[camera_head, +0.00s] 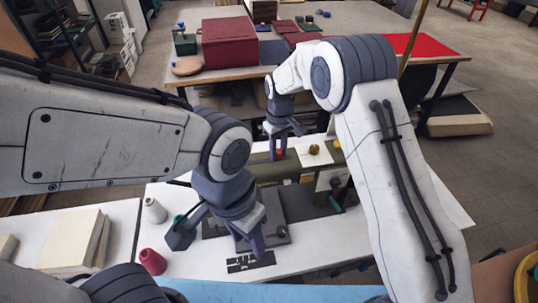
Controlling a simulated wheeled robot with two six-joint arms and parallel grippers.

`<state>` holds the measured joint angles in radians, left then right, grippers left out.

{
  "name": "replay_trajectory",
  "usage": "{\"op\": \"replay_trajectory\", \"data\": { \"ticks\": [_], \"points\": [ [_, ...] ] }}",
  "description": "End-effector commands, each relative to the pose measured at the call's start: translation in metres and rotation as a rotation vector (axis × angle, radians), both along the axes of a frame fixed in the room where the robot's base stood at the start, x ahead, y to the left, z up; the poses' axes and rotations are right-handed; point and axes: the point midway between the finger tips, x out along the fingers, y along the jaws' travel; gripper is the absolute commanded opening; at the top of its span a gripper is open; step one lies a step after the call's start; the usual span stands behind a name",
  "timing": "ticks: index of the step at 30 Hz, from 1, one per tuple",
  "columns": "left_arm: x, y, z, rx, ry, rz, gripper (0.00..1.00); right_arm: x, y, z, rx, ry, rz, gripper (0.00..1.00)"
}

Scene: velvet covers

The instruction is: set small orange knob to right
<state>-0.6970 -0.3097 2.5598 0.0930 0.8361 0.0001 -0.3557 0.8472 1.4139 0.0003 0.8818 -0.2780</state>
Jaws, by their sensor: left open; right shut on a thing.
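A small orange knob (279,154) shows as a bit of orange between the fingertips of my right gripper (278,152), on the olive-green machine on the white table. My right gripper reaches down from above and is shut on the knob; the fingers hide most of it, so I cannot tell which way it is set. My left gripper (250,245) is lower in the view, open and pointing down over the dark plate at the machine's front, with nothing seen between its fingers.
A brown round thing (314,149) sits on a pale square right of the knob. Stacked cream blocks (72,239) lie farther left. A maroon box (230,42) is on the back table.

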Motion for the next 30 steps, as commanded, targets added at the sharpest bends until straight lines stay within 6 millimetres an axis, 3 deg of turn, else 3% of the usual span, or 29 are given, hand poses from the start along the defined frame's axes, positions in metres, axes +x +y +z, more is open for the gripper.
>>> {"op": "replay_trajectory", "data": {
  "ticks": [6,20,21,23,30],
  "points": [
    [0.000,0.000,-0.003,0.000,0.000,0.001,0.50,0.010,-0.028,0.002,0.002,-0.009,-0.002,0.00],
    [0.000,0.000,-0.003,0.000,0.000,0.001,0.50,0.012,-0.037,0.003,-0.001,-0.011,-0.001,0.00],
    [0.000,0.000,-0.003,0.000,0.000,0.001,0.50,0.012,-0.038,0.003,-0.001,-0.011,-0.001,0.39],
    [0.000,0.000,-0.003,0.000,0.000,0.001,0.50,0.012,-0.038,0.003,-0.001,-0.011,-0.002,0.62],
    [0.000,0.000,-0.003,0.000,0.000,0.001,0.50,0.010,-0.036,0.001,0.000,-0.005,-0.001,0.62]
  ]
}}
